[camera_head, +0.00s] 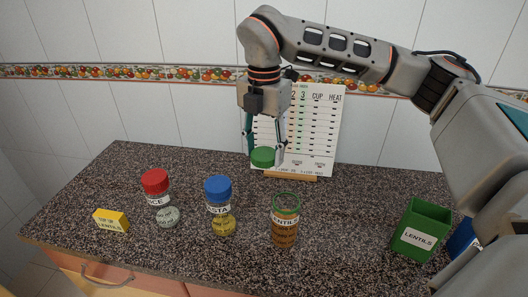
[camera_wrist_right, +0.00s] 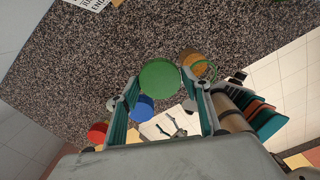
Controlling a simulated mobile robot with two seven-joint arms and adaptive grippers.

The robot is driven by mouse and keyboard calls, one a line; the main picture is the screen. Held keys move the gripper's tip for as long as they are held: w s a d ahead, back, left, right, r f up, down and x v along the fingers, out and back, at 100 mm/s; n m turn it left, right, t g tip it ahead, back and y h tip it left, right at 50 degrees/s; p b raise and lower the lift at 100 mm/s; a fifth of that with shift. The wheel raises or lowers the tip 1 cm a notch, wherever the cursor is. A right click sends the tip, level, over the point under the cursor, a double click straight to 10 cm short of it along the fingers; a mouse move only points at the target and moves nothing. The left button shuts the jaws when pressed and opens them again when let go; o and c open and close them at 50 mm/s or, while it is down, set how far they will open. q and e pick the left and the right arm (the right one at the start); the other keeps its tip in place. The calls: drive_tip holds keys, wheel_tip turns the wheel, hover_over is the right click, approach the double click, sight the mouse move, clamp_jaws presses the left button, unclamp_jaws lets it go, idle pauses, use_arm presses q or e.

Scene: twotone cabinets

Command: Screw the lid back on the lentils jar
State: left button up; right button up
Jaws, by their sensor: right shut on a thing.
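The lentils jar (camera_head: 285,225) stands upright and open on the counter, with a green rim and brown contents; in the right wrist view it (camera_wrist_right: 197,65) shows partly beyond the lid. My right gripper (camera_head: 264,158) is shut on the green lid (camera_head: 263,157) and holds it above the counter, up and to the left of the jar in the head view. The lid also shows between the fingers in the right wrist view (camera_wrist_right: 160,78). The lid and jar are apart.
A red-lidded rice jar (camera_head: 157,196) and a blue-lidded pasta jar (camera_head: 219,207) stand left of the lentils jar. A yellow block (camera_head: 111,220) lies at far left. A green lentils box (camera_head: 421,230) stands at right. A white chart (camera_head: 314,130) stands behind.

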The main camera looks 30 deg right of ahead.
sight(267, 162)
drive_tip(key=n, duration=0.6)
drive_tip(key=shift+s+a+f+n, duration=0.1)
drive_tip(key=shift+s+f+n, duration=0.05)
drive_tip(key=shift+s+n, duration=0.2)
drive_tip(key=n, duration=0.5)
drive_tip(key=shift+s+a+f, duration=0.1)
drive_tip(key=shift+s+f, duration=0.05)
drive_tip(key=shift+s, duration=0.2)
drive_tip(key=n, duration=0.4)
drive_tip(key=shift+s, duration=0.25)
drive_tip(key=n, duration=0.3)
drive_tip(key=shift+s+a+f+n, duration=0.1)
drive_tip(key=shift+s+f+n, duration=0.05)
drive_tip(key=shift+s+n, duration=0.15)
drive_tip(key=n, duration=0.5)
drive_tip(key=shift+s+a+f+n, duration=0.1)
drive_tip(key=shift+s+n, duration=0.15)
drive_tip(key=shift+s, duration=0.05)
drive_tip(key=s+n, duration=0.1)
drive_tip(key=n, duration=0.6)
drive_tip(key=s+n, duration=0.1)
drive_tip(key=n, duration=0.7)
drive_tip(key=s+f+n, duration=0.1)
drive_tip(key=n, duration=0.7)
drive_tip(key=shift+a, duration=0.35)
